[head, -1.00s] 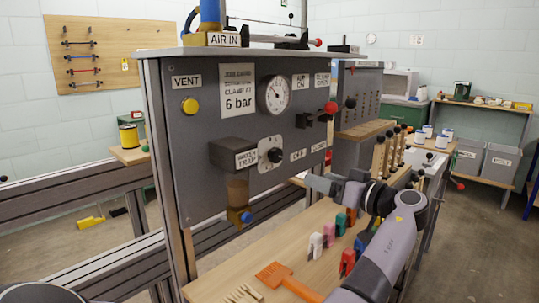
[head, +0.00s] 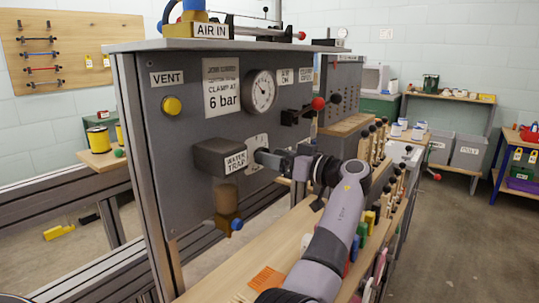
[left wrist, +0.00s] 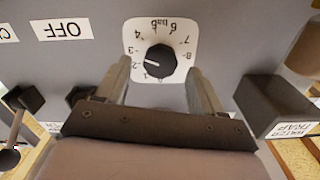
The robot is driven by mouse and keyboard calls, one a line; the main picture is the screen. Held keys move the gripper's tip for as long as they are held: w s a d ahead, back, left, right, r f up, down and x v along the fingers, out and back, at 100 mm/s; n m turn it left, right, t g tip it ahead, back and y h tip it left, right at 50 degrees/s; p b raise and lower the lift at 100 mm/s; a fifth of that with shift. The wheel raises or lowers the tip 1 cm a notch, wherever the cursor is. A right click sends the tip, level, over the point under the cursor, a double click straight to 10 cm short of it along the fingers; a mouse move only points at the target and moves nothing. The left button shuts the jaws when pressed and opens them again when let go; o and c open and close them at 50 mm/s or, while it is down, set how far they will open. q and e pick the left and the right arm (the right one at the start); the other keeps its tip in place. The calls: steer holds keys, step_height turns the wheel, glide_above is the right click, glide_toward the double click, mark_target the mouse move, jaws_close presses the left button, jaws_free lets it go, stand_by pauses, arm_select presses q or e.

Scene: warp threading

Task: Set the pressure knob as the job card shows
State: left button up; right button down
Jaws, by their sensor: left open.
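The job card (head: 222,87) on the grey panel reads "clamp at 6 bar". The pressure knob (left wrist: 159,58) is black on a white numbered dial plate (left wrist: 178,75). In the left wrist view its white mark points near the 2. My left gripper (left wrist: 157,78) is open, with one finger on each side of the knob, apart from it as far as I can tell. My right gripper is not in view.
The water trap (head: 220,160) juts out left of the gripper. A pressure gauge (head: 261,91) sits above. A red-knobbed lever (head: 317,103) sticks out at upper right. The yellow vent button (head: 172,105) is at left. Coloured clips stand on the bench below, behind my arm.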

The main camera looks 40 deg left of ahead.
arm_select(q)
steer(key=shift+s+a, duration=0.1)
steer(key=shift+a, duration=0.75)
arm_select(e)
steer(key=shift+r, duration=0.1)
arm_select(q)
steer(key=c, duration=1.1)
steer(key=shift+o, duration=0.2)
steer(key=shift+m, duration=0.3)
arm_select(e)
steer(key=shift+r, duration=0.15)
arm_select(q)
steer(key=shift+f+m+p, duration=0.1)
steer(key=shift+m+p, duration=5.85)
steer(key=shift+m, duration=2.75)
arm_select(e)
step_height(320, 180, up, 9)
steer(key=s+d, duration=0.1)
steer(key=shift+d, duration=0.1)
